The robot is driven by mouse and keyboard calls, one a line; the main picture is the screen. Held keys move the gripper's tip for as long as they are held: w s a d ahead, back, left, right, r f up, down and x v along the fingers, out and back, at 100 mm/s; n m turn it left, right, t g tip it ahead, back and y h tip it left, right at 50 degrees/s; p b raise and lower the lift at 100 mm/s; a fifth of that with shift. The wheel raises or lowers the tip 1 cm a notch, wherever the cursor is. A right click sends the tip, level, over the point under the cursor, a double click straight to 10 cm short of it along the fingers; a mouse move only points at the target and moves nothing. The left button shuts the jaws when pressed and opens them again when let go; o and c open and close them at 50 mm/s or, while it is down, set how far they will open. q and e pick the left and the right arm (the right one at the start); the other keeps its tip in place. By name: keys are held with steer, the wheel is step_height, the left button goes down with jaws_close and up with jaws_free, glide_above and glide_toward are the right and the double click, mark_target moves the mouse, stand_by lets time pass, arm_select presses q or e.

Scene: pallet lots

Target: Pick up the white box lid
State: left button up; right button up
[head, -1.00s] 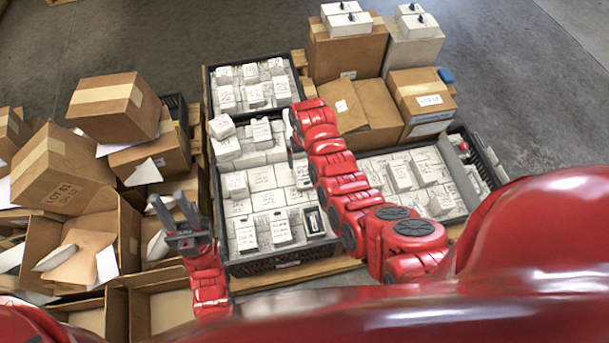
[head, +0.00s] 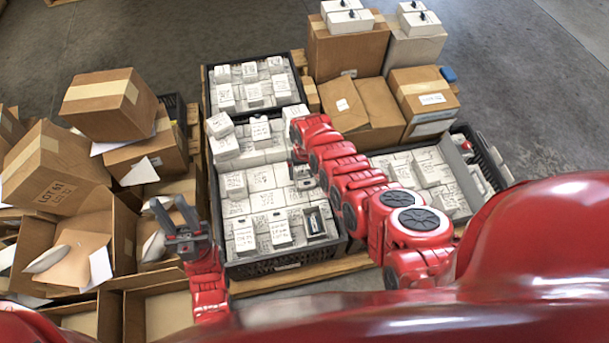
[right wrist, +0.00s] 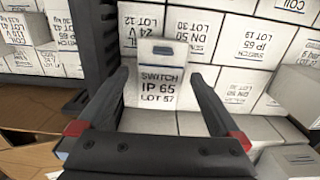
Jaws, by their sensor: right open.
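A white box with a lid (right wrist: 160,82), marked SWITCH IP 65 LOT 57, stands upright among other white boxes in the right wrist view. My right gripper (right wrist: 158,76) is open, with one black finger on each side of this box; I cannot tell whether they touch it. In the head view my right gripper (head: 297,172) is over the middle of the black crate (head: 285,262), partly hidden by its own red arm. My left gripper (head: 174,210) is open and empty, left of the crate.
More white boxes (head: 240,187) fill the crate closely around my right gripper. Open cardboard boxes (head: 75,215) crowd the left. Closed cartons (head: 345,45) stand at the back right. Bare grey floor (head: 520,90) lies at the right.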

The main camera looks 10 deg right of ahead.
steer(key=c, duration=1.4)
steer(key=shift+c, duration=0.2)
steer(key=shift+r, duration=0.15)
